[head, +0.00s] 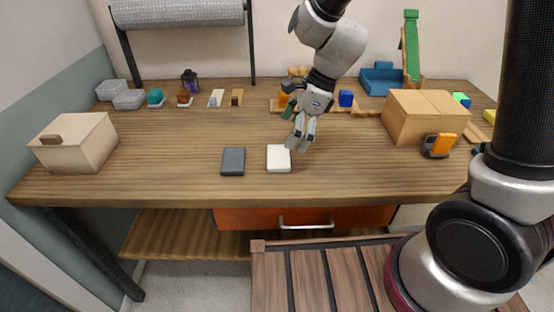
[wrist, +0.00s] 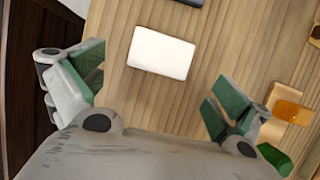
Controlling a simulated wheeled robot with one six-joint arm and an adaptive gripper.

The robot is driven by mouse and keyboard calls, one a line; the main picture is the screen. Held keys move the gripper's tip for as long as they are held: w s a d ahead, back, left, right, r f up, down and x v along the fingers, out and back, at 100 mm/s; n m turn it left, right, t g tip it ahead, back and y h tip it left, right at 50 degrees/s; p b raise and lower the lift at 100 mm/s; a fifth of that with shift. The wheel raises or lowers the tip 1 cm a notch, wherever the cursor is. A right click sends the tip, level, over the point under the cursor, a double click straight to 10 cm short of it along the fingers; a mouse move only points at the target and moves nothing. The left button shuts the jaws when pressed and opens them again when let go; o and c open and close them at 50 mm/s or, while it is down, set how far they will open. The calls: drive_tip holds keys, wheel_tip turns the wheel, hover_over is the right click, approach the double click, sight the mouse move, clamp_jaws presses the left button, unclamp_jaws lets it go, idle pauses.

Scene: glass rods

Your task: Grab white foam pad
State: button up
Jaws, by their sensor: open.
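The white foam pad (head: 278,159) lies flat on the wooden table near its front edge, just right of a dark grey pad (head: 233,161). My gripper (head: 298,146) is above the table at the pad's right back corner in the head view, pointing down. In the wrist view the white foam pad (wrist: 161,53) lies beyond the fingertips, nearly centred between them. My gripper (wrist: 154,75) is open there, with green pads on both fingers and nothing between them. The dark grey pad shows only as a sliver at the top edge of the wrist view.
A cream box (head: 75,142) with a brown handle stands at the left. A cardboard box (head: 424,116) and an orange-and-grey item (head: 439,145) stand at the right. Small objects line the back. The table left of the dark pad is clear.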

sight(279, 155)
drive_tip(key=x, duration=0.7)
drive_tip(key=shift+w+a+f, duration=0.15)
drive_tip(key=shift+a+f, duration=0.1)
drive_tip(key=shift+f, duration=0.05)
drive_tip(key=c, duration=0.6)
